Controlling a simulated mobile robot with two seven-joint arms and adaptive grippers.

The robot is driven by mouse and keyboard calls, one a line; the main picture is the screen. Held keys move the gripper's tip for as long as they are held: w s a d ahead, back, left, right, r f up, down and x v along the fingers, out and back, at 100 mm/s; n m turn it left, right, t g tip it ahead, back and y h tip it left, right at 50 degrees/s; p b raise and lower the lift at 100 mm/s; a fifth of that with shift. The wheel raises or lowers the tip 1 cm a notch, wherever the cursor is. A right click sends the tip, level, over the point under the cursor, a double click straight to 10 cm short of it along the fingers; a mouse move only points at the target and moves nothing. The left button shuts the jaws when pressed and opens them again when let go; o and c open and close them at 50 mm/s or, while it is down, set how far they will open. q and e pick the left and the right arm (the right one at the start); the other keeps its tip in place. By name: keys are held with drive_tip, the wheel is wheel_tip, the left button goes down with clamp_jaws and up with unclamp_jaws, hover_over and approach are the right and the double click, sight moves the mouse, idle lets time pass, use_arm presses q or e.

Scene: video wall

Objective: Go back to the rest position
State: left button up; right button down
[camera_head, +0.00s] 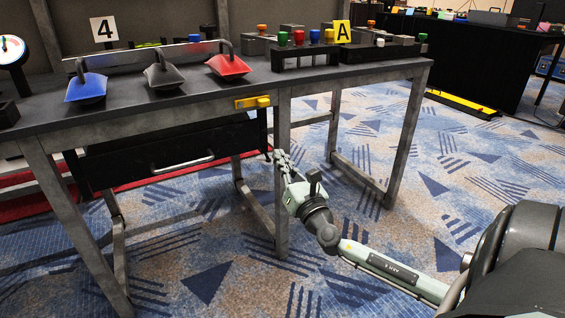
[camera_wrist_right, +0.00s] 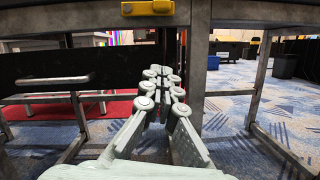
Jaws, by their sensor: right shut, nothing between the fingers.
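My right gripper (camera_head: 272,156) is shut and empty in the head view. It is just in front of the table's near leg, below the tabletop and right of the drawer handle (camera_head: 182,164). In the right wrist view its closed fingers (camera_wrist_right: 160,72) point away under the table, with nothing between them. A yellow latch (camera_head: 253,102) on the table's front edge is above the gripper; it also shows at the top of the right wrist view (camera_wrist_right: 148,8). My left gripper is not in view.
Carpeted floor right of the table is open. A black table (camera_head: 470,55) stands at the back right.

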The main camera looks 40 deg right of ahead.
drive_tip(key=shift+s+a, duration=0.1)
drive_tip(key=shift+s, duration=0.25)
idle(0.3)
